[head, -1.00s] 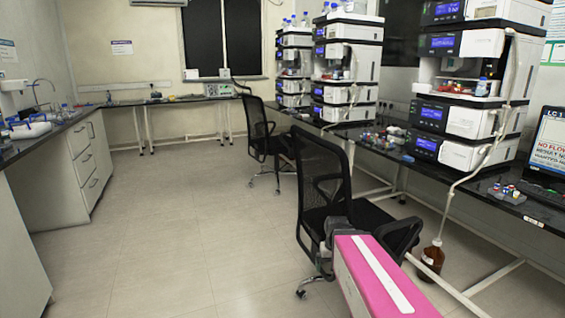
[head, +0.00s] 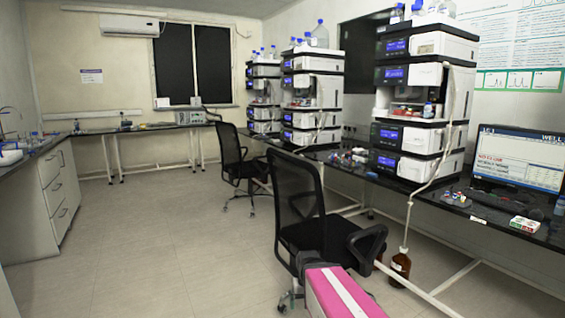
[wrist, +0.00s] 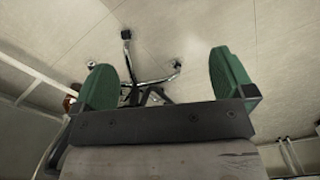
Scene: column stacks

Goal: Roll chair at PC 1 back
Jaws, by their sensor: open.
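The near black mesh-backed office chair (head: 299,190) stands at the right-hand bench, beside the PC monitor (head: 518,158). Its back is to the left, its seat and armrest reach toward the bench. My pink arm link shows at the bottom of the head view, in front of the chair's lower part; my fingertips cannot be made out there. In the wrist view my gripper (wrist: 163,76) has two green fingers spread wide, with nothing held between them. The chair's wheeled base (wrist: 140,82) shows beyond and between the fingers. Whether a finger touches the chair cannot be told.
A second black chair (head: 232,155) stands farther back along the bench (head: 350,170). Instrument stacks (head: 420,100) stand on the bench. A brown bottle (head: 401,265) with a tube is on the floor right of the near chair. The floor (head: 150,245) to the left is clear.

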